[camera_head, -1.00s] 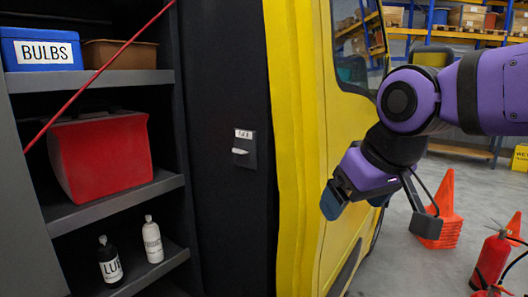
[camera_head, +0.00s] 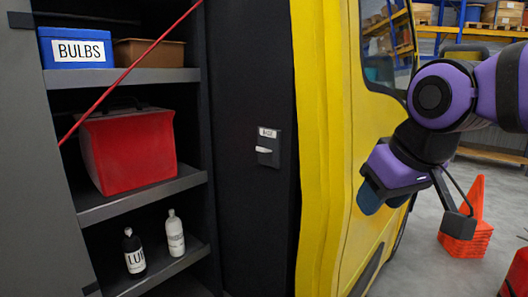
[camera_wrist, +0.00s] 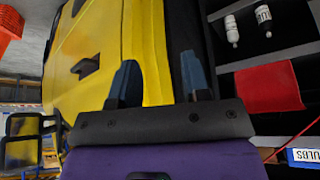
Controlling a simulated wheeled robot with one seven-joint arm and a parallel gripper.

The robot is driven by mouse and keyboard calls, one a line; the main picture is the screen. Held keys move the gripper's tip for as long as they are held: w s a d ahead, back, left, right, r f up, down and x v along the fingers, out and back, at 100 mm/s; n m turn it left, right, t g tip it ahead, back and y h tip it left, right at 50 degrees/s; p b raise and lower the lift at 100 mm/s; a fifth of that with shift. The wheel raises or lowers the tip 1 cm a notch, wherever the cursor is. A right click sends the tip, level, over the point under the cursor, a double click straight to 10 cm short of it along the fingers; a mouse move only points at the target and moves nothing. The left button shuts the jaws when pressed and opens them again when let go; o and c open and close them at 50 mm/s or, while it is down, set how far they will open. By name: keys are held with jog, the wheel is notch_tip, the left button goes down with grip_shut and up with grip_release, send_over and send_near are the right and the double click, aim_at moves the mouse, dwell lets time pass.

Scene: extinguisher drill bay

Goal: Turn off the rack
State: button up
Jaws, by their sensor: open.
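A small dark switch box (camera_head: 268,147) with a pale lever and a small label sits on the black side panel, between the shelves and the yellow vehicle body. The label is too small to read surely. The lever looks roughly level, tilted slightly. My gripper (camera_head: 369,198) is to the right of the switch in the head view, apart from it, in front of the yellow body. In the wrist view my gripper (camera_wrist: 158,80) is open, its two blue fingers empty against the yellow body and the black panel. The switch cannot be made out there.
Left of the panel, shelves hold a blue BULBS box (camera_head: 76,47), a brown bin (camera_head: 155,50), a red case (camera_head: 130,150) and two bottles. A thin red rod slants across them. Orange cones (camera_head: 470,230) stand on the floor at right.

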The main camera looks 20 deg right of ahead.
jog(key=w, duration=0.1)
jog(key=w+r, duration=0.2)
jog(key=shift+w+a+n, duration=0.1)
jog(key=shift+a+n, duration=0.2)
jog(key=c, duration=0.7)
jog(key=shift+n+h, duration=0.5)
jog(key=shift+n, duration=0.3)
jog(key=w+a+r, duration=0.1)
jog(key=w, duration=0.2)
jog(key=w+r, duration=0.1)
jog(key=w, duration=0.2)
jog(key=w+a+r, duration=0.1)
jog(key=w+r, duration=0.1)
jog(key=shift+w+a, duration=0.35)
jog(key=shift+w, duration=0.05)
grip_shut()
jog(key=w+a+r+n, duration=0.1)
jog(key=w+a, duration=0.3)
jog(key=w, duration=0.4)
jog(key=w+a+r+n, duration=0.1)
jog(key=w+a, duration=0.4)
jog(key=w, duration=0.2)
jog(key=shift+w+r+n+h, duration=0.3)
jog(key=shift+w+n+h, duration=0.05)
jog(key=shift+n+h, duration=0.05)
